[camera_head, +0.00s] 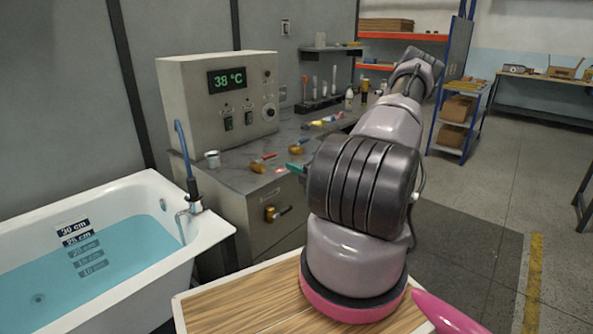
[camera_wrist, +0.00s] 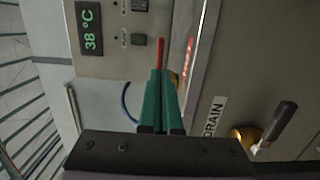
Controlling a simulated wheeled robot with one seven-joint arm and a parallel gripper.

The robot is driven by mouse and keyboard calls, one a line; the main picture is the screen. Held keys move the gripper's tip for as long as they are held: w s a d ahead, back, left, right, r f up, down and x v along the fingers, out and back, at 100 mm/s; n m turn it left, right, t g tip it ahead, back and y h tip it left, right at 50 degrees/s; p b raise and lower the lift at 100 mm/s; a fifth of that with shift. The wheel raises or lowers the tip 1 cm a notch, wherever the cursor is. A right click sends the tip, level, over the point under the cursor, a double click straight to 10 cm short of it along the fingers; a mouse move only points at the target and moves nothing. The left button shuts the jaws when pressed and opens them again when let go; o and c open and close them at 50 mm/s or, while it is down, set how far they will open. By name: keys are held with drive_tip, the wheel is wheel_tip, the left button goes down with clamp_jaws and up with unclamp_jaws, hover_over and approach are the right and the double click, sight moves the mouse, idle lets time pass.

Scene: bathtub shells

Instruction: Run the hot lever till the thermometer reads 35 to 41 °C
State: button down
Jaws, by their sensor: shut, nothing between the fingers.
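The thermometer display (camera_head: 228,79) on the beige box reads 38 °C in green; it reads the same in the wrist view (camera_wrist: 89,30). A red-handled lever with a brass body (camera_head: 263,160) sits on the grey counter. Its red handle (camera_wrist: 160,52) shows just beyond my fingertips in the wrist view; I cannot tell whether they touch. My gripper (camera_head: 296,167) has green fingers, shut and empty, at the counter edge right of the lever; they also show in the wrist view (camera_wrist: 162,75). A glowing red label (camera_wrist: 188,62), unreadable, is beside the handle.
The white bathtub (camera_head: 215,228) holds blue water, its surface just below the 25 cm mark. A spout (camera_head: 188,208) with a blue hose is at its rim. A black-handled lever (camera_wrist: 275,128) is beside the DRAIN label (camera_wrist: 214,116). A small cup (camera_head: 212,159) stands on the counter.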

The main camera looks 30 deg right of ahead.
sight(273, 155)
drive_tip(key=x, duration=0.8)
drive_tip(key=shift+w, duration=0.25)
drive_tip(key=shift+w+a, duration=0.15)
drive_tip(key=shift+w, duration=0.35)
drive_tip(key=shift+w+r, duration=0.25)
drive_tip(key=shift+w, duration=0.05)
